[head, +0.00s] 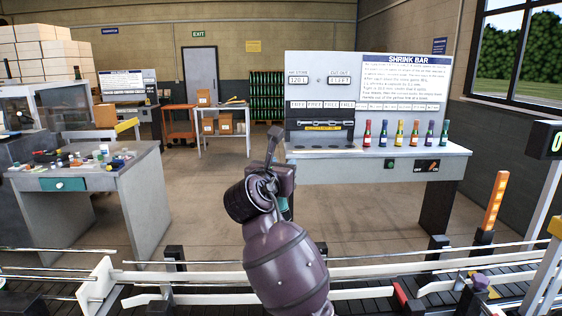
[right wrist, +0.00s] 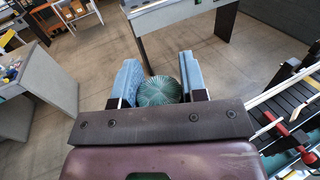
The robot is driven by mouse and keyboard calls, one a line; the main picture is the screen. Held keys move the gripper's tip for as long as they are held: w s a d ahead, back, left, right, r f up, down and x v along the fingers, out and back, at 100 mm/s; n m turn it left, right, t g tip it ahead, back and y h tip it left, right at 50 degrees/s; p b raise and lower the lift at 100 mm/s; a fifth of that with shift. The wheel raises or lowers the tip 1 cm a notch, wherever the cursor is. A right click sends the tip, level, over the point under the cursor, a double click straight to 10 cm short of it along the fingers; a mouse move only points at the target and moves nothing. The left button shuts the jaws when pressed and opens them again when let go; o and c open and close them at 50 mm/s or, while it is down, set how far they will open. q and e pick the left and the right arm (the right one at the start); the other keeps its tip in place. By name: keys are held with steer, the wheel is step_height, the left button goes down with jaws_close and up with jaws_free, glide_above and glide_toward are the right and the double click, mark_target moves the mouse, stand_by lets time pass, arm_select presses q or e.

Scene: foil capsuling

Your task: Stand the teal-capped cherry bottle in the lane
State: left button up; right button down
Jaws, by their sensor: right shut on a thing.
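My right gripper (right wrist: 161,82) is shut on a round, ridged teal cap (right wrist: 159,91) in the right wrist view, with a blue-grey finger on each side. The bottle body below the cap is hidden from that camera. In the head view my right arm rises at the centre, and its gripper (head: 283,185) hangs in front of the shrink bar bench, largely hidden by the wrist. The railed lane (head: 205,293) with dark slats runs across the bottom of the head view, nearer than the gripper. My left gripper is not in view.
The shrink bar bench (head: 340,153) carries a row of small bottles (head: 399,134) with coloured caps at its right. A grey table (head: 120,180) with a clutter of small items stands at left. Thin metal rails (head: 215,261) border the lane. Open floor lies between the benches.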

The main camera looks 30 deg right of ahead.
step_height(320, 180, down, 11)
steer(key=b, duration=0.1)
stand_by(1.6)
steer(key=shift+f, duration=0.55)
stand_by(0.5)
steer(key=c, duration=0.7)
jaws_free()
steer(key=shift+o, duration=0.6)
steer(key=shift+f, duration=0.15)
steer(key=b+v, duration=0.1)
steer(key=v, duration=1)
